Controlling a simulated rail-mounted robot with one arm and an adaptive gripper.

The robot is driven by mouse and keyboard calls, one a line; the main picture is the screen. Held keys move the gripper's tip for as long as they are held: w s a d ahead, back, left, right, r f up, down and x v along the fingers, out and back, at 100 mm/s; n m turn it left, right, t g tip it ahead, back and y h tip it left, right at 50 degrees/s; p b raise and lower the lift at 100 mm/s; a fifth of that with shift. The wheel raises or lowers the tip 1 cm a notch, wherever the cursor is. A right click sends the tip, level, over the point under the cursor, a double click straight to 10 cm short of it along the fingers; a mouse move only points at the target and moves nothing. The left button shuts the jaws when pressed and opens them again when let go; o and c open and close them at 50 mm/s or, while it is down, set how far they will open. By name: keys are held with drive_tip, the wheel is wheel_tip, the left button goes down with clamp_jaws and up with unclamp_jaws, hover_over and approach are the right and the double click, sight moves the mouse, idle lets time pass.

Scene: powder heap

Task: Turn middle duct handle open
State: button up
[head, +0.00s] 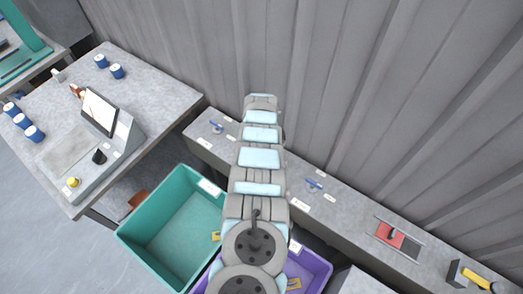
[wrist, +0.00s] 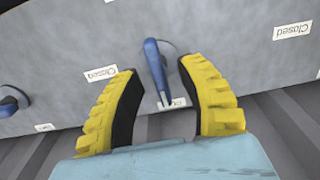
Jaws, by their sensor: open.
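In the wrist view, a blue duct handle (wrist: 154,62) lies between the two yellow-and-black fingers of my gripper (wrist: 158,67). My gripper is open, with a visible gap on each side of the handle. The handle's narrow end points down the picture at a small white label (wrist: 174,103), which it partly covers. In the head view my arm hides the middle handle; the left handle (head: 217,127) and right handle (head: 315,184) show on the grey duct (head: 350,208).
Another blue handle (wrist: 10,104) is at the wrist view's left edge. A teal bin (head: 135,243) and a purple bin (head: 318,274) stand before the duct. A red slide plate (head: 390,236) and a yellow-handled part (head: 474,276) are farther right. The ribbed wall (head: 370,90) rises behind.

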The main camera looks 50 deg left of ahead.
wheel_tip(320, 180, up, 12)
drive_tip(key=shift+f, duration=0.25)
idle(0.7)
idle(0.5)
